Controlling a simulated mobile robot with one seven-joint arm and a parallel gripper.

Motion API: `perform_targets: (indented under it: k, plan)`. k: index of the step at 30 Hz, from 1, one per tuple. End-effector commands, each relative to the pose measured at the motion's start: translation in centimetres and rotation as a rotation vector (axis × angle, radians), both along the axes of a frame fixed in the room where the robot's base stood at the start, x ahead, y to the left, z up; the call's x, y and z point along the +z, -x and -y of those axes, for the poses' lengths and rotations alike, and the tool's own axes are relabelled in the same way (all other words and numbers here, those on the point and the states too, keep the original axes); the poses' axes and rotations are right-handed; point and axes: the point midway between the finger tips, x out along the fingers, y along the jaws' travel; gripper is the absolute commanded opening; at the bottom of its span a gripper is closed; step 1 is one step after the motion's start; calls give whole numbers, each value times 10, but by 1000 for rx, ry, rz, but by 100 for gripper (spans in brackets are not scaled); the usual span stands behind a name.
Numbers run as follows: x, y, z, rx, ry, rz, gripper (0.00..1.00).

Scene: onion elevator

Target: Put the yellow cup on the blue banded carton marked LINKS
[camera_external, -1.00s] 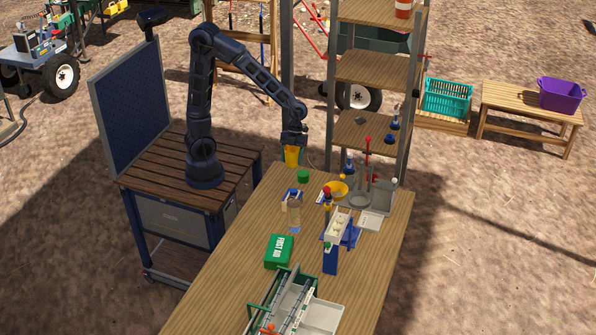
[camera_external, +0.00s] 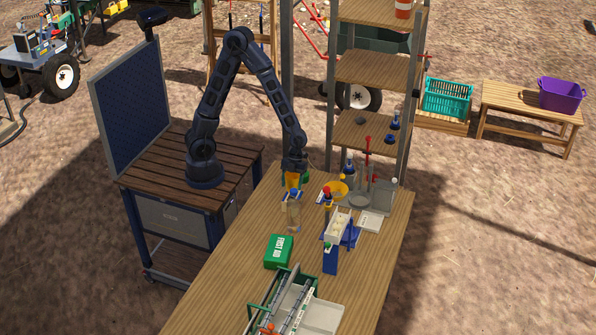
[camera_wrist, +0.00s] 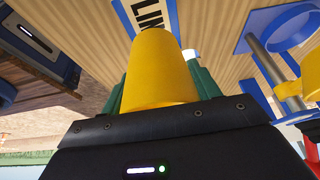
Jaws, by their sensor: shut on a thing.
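The yellow cup (camera_wrist: 162,70) is held between my gripper's dark green fingers in the wrist view. In the external view the cup (camera_external: 292,179) hangs under my gripper (camera_external: 293,170), which is shut on it. A small tan carton (camera_external: 294,217) with blue at its top stands on the table just below the cup in the picture. In the wrist view, part of a black-on-white label reading "LIN" (camera_wrist: 148,14) shows beyond the cup, with the rest hidden. I cannot tell whether the cup touches the carton.
A blue stand (camera_external: 330,259) and a green first aid box (camera_external: 278,251) are nearer the front. The table's left strip is clear.

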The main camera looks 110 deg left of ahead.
Motion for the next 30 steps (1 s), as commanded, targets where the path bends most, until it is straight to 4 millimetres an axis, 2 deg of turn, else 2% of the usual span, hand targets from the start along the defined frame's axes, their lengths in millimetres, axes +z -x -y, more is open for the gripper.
perform_targets:
  k: [10,23,24,26,30]
  plan:
    - [-34,0,0,-1,1,-2,39]
    - [-39,0,0,0,0,-1,39]
    - [-39,0,0,0,0,-1,69]
    - [-39,0,0,0,0,0,81]
    - [-39,0,0,0,0,0,83]
